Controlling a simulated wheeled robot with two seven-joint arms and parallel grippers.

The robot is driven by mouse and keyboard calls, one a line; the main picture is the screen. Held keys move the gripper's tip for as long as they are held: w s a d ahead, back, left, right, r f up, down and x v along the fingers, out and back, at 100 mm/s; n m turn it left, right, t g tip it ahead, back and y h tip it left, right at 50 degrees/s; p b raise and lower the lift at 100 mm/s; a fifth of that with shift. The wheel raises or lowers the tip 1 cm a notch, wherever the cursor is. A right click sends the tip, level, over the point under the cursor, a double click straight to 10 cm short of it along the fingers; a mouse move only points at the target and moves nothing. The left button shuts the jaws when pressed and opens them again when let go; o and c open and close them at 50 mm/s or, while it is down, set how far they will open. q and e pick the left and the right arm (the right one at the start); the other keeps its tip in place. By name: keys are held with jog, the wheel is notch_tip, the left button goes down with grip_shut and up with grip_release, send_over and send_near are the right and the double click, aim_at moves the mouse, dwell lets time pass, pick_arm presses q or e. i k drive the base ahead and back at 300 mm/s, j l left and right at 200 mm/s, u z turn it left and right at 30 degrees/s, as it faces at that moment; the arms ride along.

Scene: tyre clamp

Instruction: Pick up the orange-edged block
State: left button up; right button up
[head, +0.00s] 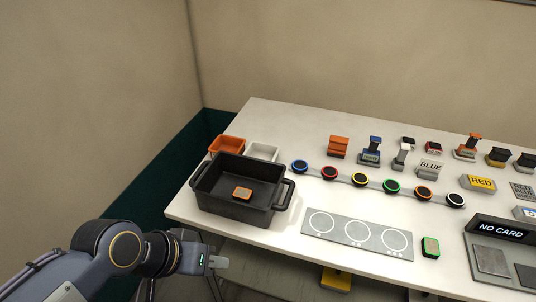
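The orange-edged block (242,194) is a small block with an orange rim and a greyish top. It lies inside the black two-handled bin (236,214) at the left of the white table. My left gripper (220,262) is in front of the table's near left edge, below and in front of the bin in the picture, apart from the block. It is seen side-on, so I cannot tell how far its fingers are apart. Nothing shows held in it. My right gripper is not in view.
An orange tray (226,144) and a white tray (262,151) stand behind the bin. A row of coloured round buttons (391,186) crosses the table. A grey plate with three circles (357,233) and a green-edged block (430,247) lie in front. A "NO CARD" device (500,231) stands right.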

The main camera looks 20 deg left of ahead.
aim_at(242, 194)
jog(key=i+j, duration=0.1)
jog(key=j, duration=0.6)
jog(key=i+j+z, duration=0.1)
jog(key=j, duration=0.6)
jog(key=i+j+z, duration=0.1)
jog(key=j, duration=0.6)
jog(key=i+j, duration=0.1)
jog(key=j, duration=0.6)
